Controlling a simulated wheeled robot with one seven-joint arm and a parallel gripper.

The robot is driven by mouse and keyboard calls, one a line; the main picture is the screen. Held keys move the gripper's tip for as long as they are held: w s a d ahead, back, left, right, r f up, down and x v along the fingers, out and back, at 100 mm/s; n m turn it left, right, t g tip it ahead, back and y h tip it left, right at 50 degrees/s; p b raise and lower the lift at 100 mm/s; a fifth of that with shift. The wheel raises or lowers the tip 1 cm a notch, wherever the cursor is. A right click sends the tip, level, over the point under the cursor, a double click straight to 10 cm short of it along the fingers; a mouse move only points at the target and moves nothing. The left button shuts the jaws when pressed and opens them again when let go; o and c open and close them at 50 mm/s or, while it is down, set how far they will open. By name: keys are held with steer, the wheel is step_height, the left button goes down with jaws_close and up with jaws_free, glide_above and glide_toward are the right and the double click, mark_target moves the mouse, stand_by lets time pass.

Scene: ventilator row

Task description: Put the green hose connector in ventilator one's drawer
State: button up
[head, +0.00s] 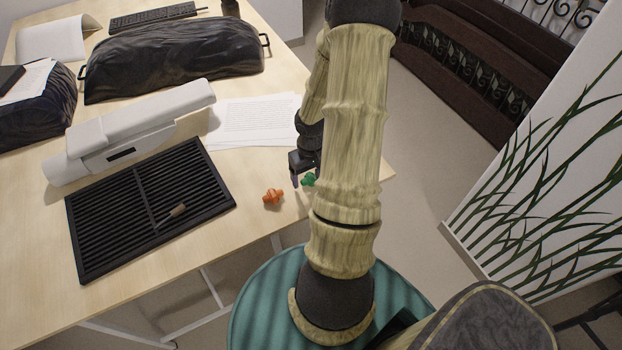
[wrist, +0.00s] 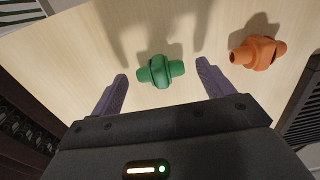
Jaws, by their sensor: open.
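The green hose connector (wrist: 160,71) lies on the wooden table near its right edge; in the head view (head: 308,180) it is partly hidden by my arm. My gripper (wrist: 161,82) is open, and the connector shows between the two purple fingertips without either finger touching it. In the head view my gripper (head: 302,178) points down at the table beside the connector. I cannot tell exactly how high it is. I cannot make out any ventilator or drawer for certain in these views.
An orange connector (head: 272,196) lies left of the green one, and also shows in the wrist view (wrist: 258,53). A black slatted tray (head: 105,225) holds a small wooden-handled tool (head: 172,213). A white device (head: 140,128), papers (head: 255,120) and a dark covered bulk (head: 170,60) stand farther back.

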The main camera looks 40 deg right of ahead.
mark_target(311, 175)
steer(key=shift+c, duration=0.4)
steer(key=c, duration=1)
steer(key=shift+r, duration=0.1)
steer(key=shift+c, duration=0.2)
step_height(311, 175, up, 10)
steer(key=p, duration=0.2)
steer(key=shift+w, duration=0.1)
